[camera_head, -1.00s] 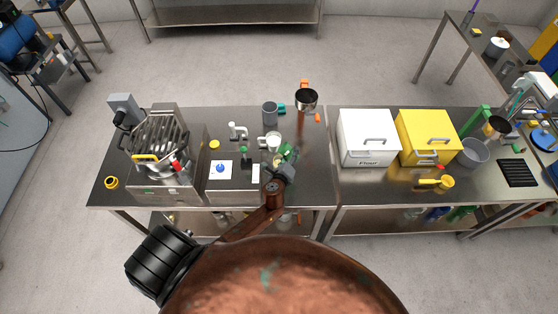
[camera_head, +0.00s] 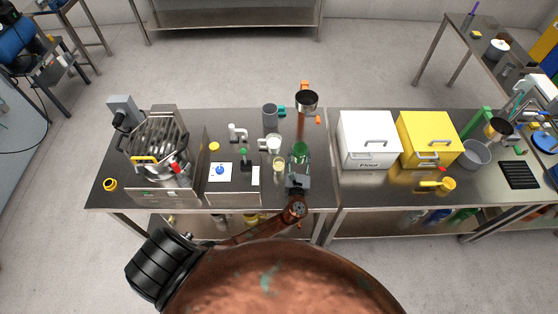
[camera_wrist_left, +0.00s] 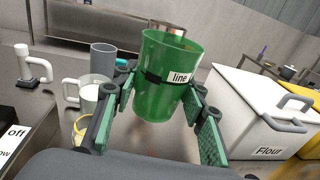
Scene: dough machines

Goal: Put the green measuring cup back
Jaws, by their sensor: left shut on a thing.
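The green measuring cup (camera_head: 299,151) is a see-through green beaker with a "line" label. My left gripper (camera_head: 299,170) is shut on it, above the steel table. In the left wrist view the cup (camera_wrist_left: 170,55) stands roughly upright between the green-padded fingers of the gripper (camera_wrist_left: 163,100). Whether its base touches the table cannot be told. My right gripper is not in view.
Left of the cup stand a yellowish glass (camera_head: 279,164), a white-handled cup (camera_head: 273,145) and a grey cup (camera_head: 269,115). Behind is a dark pot (camera_head: 306,101). The white Flour box (camera_head: 367,150) is to the right. Some tabletop around the cup is bare.

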